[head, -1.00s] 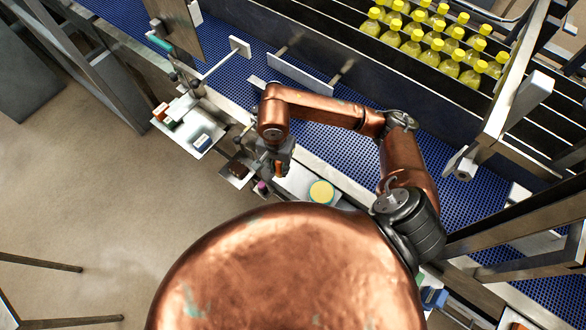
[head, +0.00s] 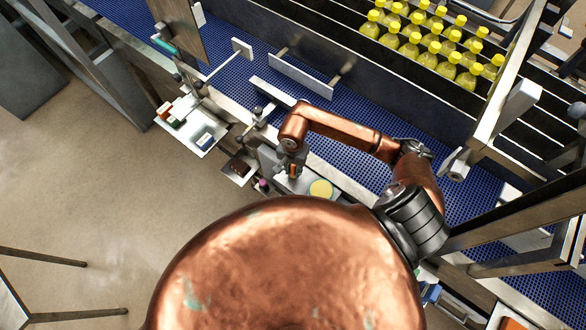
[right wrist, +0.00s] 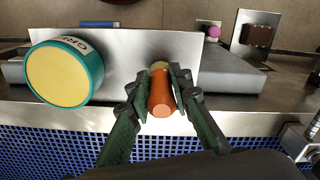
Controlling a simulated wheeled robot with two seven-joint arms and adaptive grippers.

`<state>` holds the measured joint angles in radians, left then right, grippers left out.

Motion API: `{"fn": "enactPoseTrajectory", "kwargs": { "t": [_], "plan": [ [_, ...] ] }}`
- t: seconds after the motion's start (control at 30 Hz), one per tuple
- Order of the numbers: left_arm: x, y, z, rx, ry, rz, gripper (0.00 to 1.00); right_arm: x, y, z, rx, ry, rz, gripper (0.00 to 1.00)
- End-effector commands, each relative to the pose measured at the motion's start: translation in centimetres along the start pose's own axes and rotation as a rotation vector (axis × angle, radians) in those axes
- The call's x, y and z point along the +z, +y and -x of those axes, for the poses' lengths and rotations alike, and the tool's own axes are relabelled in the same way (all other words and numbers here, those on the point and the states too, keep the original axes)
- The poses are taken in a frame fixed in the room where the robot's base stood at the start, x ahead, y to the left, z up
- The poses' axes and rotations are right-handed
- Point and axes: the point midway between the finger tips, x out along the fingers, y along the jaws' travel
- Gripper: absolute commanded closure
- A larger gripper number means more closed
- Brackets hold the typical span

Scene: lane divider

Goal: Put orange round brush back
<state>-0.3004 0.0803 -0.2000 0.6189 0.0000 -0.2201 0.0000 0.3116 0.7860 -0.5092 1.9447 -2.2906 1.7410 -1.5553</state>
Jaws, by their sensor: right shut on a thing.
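My right gripper (right wrist: 160,86) is shut on an orange round piece, the orange round brush (right wrist: 161,97), whose paler far end points away from the wrist camera. In the head view my right gripper (head: 291,172) is over the near side of the conveyor, with a bit of orange showing at its fingers. A metal plate (right wrist: 137,46) stands behind the brush in the right wrist view. I cannot tell whether the brush touches it or the surface below. My left gripper is not in view.
A teal tin with a yellow face (right wrist: 62,75) is left of the gripper; its yellow top shows in the head view (head: 320,189). A brown block (right wrist: 258,35) and a purple-topped item (right wrist: 212,33) lie beyond. The blue conveyor (head: 340,144) runs alongside; yellow bottles (head: 440,45) stand past it.

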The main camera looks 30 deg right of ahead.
Motion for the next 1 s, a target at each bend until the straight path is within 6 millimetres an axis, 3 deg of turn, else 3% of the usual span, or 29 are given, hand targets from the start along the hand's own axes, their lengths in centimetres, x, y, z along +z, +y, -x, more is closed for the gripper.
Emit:
{"fn": "enactPoseTrajectory", "kwargs": {
  "t": [0.17, 0.2, 0.43, 0.8, 1.0],
  "plan": [
    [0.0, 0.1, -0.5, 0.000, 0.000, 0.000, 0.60, 0.0, 0.0, -0.3, 0.000, 0.000, 0.001, 1.00],
    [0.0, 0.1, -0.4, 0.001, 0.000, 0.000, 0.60, 0.0, 0.0, -0.3, 0.000, -0.001, 0.001, 0.79],
    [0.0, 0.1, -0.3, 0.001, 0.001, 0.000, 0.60, 0.1, 0.0, -0.2, 0.000, -0.001, 0.000, 0.63],
    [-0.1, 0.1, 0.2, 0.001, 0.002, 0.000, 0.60, 0.1, 0.0, 0.2, 0.000, -0.001, -0.001, 0.63],
    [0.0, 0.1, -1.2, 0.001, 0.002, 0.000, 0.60, -0.2, -0.2, 3.3, -0.005, 0.005, 0.003, 0.63]
  ]
}}
